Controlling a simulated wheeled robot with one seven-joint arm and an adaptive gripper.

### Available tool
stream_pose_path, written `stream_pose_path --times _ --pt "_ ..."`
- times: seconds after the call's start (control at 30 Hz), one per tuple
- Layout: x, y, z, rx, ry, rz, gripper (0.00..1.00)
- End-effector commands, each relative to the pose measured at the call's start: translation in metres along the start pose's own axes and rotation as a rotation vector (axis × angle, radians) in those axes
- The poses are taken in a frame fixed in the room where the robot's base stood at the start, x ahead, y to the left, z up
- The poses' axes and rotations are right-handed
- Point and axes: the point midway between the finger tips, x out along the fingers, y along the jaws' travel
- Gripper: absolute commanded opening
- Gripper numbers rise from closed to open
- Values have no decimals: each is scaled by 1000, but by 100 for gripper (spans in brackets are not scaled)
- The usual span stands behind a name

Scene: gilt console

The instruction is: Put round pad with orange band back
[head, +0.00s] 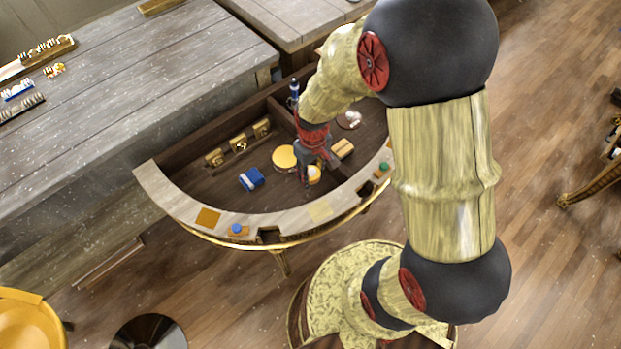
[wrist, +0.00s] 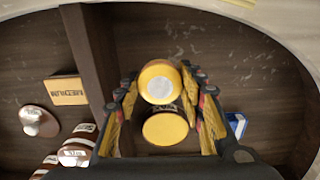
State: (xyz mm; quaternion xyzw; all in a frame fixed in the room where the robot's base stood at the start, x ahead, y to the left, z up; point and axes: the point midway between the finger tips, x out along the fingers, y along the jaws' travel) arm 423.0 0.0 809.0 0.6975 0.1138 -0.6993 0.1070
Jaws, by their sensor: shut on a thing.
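My gripper (head: 312,172) is over the dark recessed floor of the half-round console (head: 190,208). It is shut on the round pad with orange band (head: 314,177). In the wrist view the pad (wrist: 160,82) shows a pale centre inside an orange-yellow ring, between the finger pads. A second round yellow-topped piece (head: 284,158) stands on the recess floor beside the gripper. It also shows just below the held pad in the wrist view (wrist: 165,128). I cannot tell whether the held pad touches the floor or that piece.
A blue and white box (head: 251,179) lies left of the gripper. A tan box marked MEDIUM (wrist: 67,90) lies beyond a dark divider (wrist: 88,60), near a pale round piece (head: 349,120). The pale curved rim carries coloured squares and small pieces. Bare floor shows between these things.

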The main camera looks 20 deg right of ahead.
Motion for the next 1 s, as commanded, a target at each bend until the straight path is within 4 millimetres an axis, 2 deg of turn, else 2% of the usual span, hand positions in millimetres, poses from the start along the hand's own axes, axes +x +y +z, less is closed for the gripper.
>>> stream_pose_path --times 0.23,0.43,0.83,0.87,1.0 --pt "15 4 -11 0 0 0 15" --pt "44 5 -11 0 0 0 15" --pt "47 5 -11 0 0 0 15" --pt "47 5 -11 0 1 0 39" --pt "46 5 -11 0 1 0 47"
